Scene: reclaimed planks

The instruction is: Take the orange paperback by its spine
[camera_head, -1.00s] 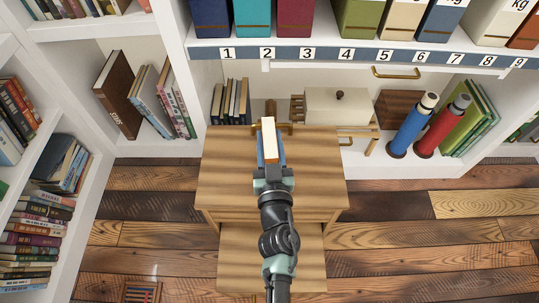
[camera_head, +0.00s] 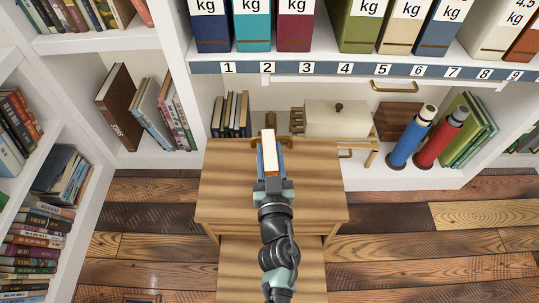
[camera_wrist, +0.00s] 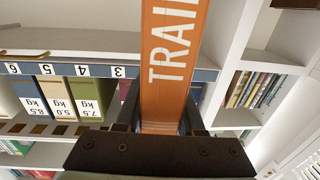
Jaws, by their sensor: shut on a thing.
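The orange paperback (camera_wrist: 168,70) stands upright in the wrist view, its spine facing the camera with large white letters reading "TRAIL". In the head view I see the paperback (camera_head: 269,152) from above, as a pale page block with a thin orange edge. My gripper (camera_head: 269,168) is shut on the book, above the wooden stand. In the wrist view the dark fingers (camera_wrist: 160,122) sit on both sides of the spine's lower part. Whether the book's bottom touches the wood cannot be seen.
The wooden stand (camera_head: 225,190) lies below my gripper. Behind it a shelf holds dark books (camera_head: 231,115), a cream box (camera_head: 338,118), and blue (camera_head: 411,137) and red (camera_head: 440,138) cylinders. Numbered binders (camera_head: 252,30) stand above. Bookshelves fill the left; plank floor is open on the right.

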